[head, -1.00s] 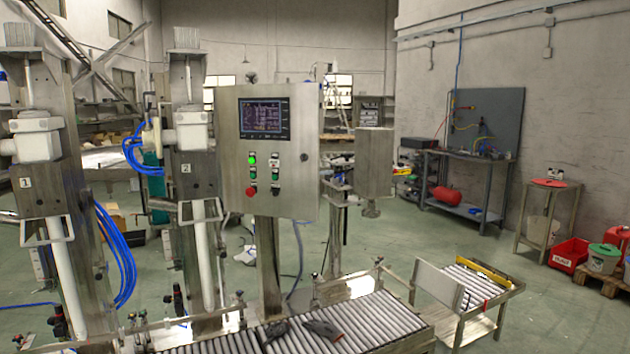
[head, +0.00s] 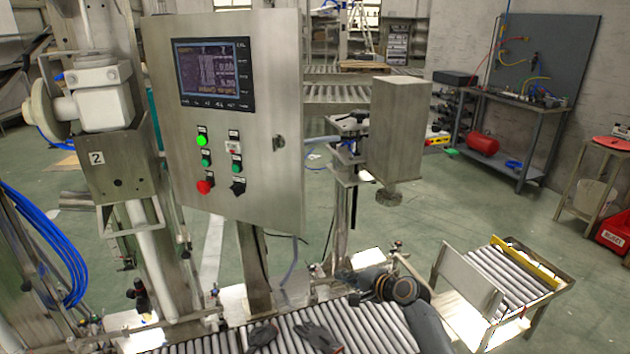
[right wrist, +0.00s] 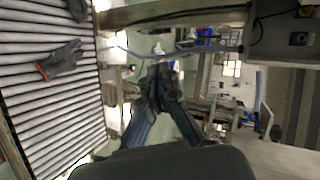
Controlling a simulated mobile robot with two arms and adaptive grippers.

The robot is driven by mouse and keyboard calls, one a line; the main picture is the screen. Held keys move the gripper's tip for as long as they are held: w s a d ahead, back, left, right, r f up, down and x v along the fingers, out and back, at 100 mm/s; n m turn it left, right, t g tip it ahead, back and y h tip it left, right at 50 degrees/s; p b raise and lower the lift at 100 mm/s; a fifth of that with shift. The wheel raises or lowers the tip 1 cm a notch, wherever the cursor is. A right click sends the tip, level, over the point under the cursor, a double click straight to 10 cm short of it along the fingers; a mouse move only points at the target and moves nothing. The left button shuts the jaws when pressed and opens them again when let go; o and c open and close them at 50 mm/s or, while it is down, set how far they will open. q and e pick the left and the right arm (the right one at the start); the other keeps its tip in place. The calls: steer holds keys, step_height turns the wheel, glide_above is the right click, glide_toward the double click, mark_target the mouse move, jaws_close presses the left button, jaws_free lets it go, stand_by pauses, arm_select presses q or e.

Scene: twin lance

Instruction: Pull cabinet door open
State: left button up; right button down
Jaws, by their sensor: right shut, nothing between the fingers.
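The cabinet (head: 222,150) is a steel control box on a post, with a screen, a green light and a red button on its front door. The door looks shut. A small latch (head: 278,142) sits at its right edge. My right gripper (head: 345,274) is low over the back edge of the roller conveyor, below and to the right of the cabinet, apart from it. In the right wrist view its fingers (right wrist: 160,82) are together and empty. Part of a grey box, likely the cabinet (right wrist: 288,40), shows at upper right there. My left gripper is out of view.
The roller conveyor (head: 285,335) runs along the front, with dark gloves (head: 318,338) on it. A grey box on a stand (head: 398,130) is right of the cabinet. The filling station marked 2 (head: 105,165) stands close on the left. Open floor lies behind.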

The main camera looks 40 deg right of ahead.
step_height(320, 180, up, 25)
steer(key=t+y+p, duration=0.1)
steer(key=t+y, duration=0.2)
steer(key=t, duration=0.1)
steer(key=d+p+x, duration=0.1)
steer(key=p+x, duration=0.3)
steer(key=x, duration=0.5)
arm_select(q)
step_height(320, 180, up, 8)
steer(key=p, duration=0.2)
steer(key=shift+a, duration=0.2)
arm_select(e)
steer(key=a, duration=0.1)
steer(key=s+a, duration=0.2)
steer(key=shift+a+r, duration=0.15)
steer(key=shift+a, duration=0.05)
steer(key=shift+w, duration=0.1)
